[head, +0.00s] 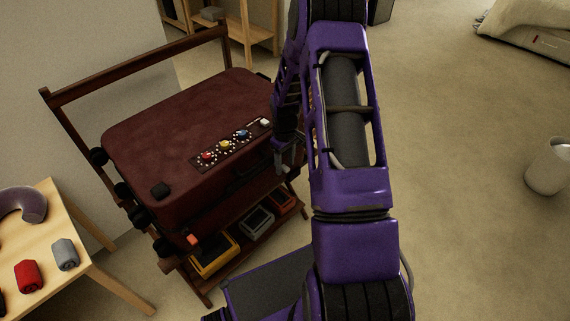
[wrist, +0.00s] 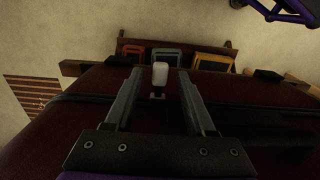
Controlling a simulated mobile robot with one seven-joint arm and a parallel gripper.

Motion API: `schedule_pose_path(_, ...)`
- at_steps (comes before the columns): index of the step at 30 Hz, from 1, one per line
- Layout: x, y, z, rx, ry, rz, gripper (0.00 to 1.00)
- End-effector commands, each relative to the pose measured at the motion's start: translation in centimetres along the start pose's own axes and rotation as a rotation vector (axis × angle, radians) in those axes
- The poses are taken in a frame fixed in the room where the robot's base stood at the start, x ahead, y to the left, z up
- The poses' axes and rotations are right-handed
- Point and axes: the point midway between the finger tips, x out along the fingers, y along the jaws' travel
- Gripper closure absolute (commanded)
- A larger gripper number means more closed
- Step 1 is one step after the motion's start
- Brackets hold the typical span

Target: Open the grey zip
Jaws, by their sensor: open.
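The dark red suitcase (head: 190,120) lies flat on a wooden stand in the head view. Its surface (wrist: 70,125) fills the lower wrist view, with a dark band (wrist: 90,97) across it. My gripper (head: 292,158) is at the suitcase's right front side. In the wrist view my gripper (wrist: 160,85) is open, its two fingers standing left and right of a pale grey pull tab (wrist: 160,74). Gaps show between the tab and both fingers. In the head view my arm hides this spot, and I cannot make out the tab there.
A panel with coloured dials (head: 228,144) sits on the suitcase top. A reddish tab (head: 193,239) is at its near corner. Yellow (head: 213,258), grey (head: 257,221) and orange bins (head: 281,203) are on the shelf below. A small table (head: 75,285) is at left. Floor at right is mostly clear.

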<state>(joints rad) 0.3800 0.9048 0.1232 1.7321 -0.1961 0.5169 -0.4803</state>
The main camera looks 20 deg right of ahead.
Motion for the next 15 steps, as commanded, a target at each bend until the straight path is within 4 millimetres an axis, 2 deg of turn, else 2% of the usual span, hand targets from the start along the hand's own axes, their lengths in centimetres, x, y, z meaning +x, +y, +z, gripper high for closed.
schedule_pose_path(8,0.13,0.01,0.00,0.000,0.000,0.000,0.45)
schedule_pose_path(15,0.12,0.01,0.00,0.000,0.000,0.000,0.88)
